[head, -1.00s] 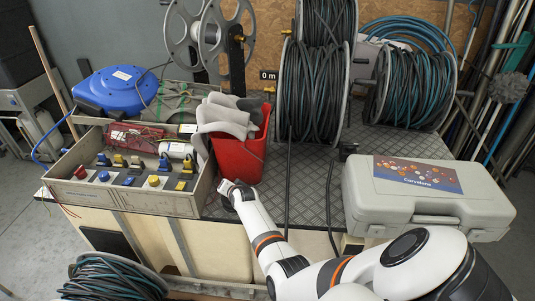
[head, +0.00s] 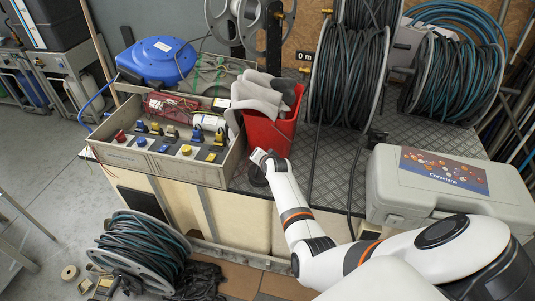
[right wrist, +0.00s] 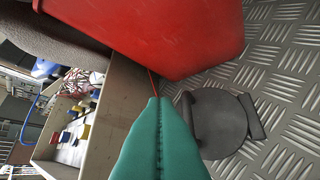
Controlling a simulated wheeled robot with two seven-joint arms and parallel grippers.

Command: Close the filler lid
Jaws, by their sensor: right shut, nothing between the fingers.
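The filler lid appears to be the dark grey round piece (right wrist: 222,122) on the tread-plate top in the right wrist view, with a short bar at its right edge and a raised strip at its left. I cannot tell how far it is open. In the head view it is a small dark shape (head: 257,178) just below my right gripper (head: 259,154). My right gripper shows teal fingers (right wrist: 160,100) in its wrist view, shut and empty, just left of the lid. I cannot tell whether they touch it. My left gripper is not in view.
A red bucket (head: 268,134) with grey gloves stands just behind the lid. An open switch box (head: 180,170) is to the left. A grey case (head: 440,200) and hose reels (head: 347,75) stand to the right and behind. Bare tread plate (head: 322,178) lies right of the lid.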

